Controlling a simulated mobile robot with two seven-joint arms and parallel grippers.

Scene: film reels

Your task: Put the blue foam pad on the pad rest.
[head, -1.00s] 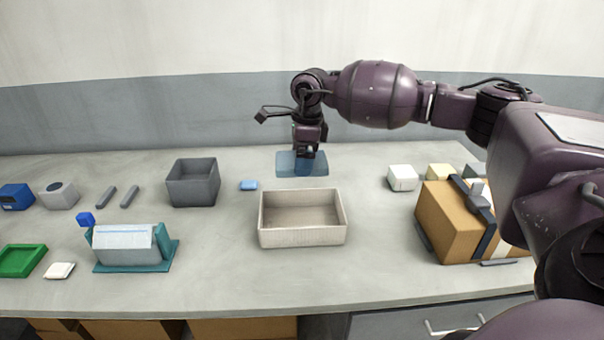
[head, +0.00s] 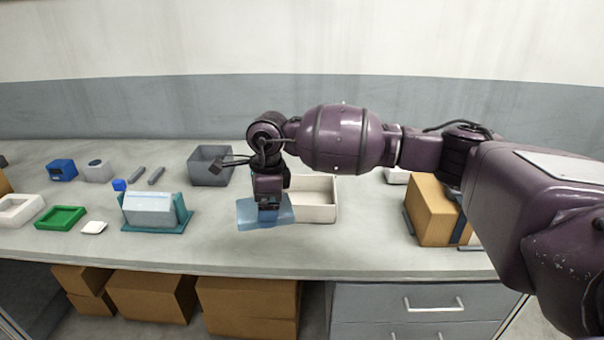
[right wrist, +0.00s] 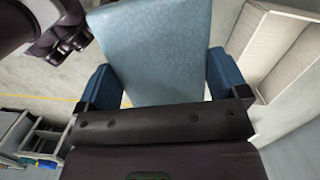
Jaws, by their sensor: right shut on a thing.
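My right gripper (head: 268,205) is shut on a flat light-blue pad, the blue foam pad (head: 247,213). It holds the pad roughly flat over the grey bench, at the front left corner of the off-white tray. In the right wrist view the pad (right wrist: 155,45) sits between the two blue-tipped fingers (right wrist: 163,85). A teal stand (head: 180,222) with a pale sloped block (head: 150,208) on it stands to the left, apart from the pad. I cannot tell for sure which thing is the pad rest. My left gripper is not in view.
The off-white tray (head: 325,181) and a grey bin (head: 210,172) stand behind the pad. A cardboard box (head: 427,207) stands right. Bench between stand and pad is clear.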

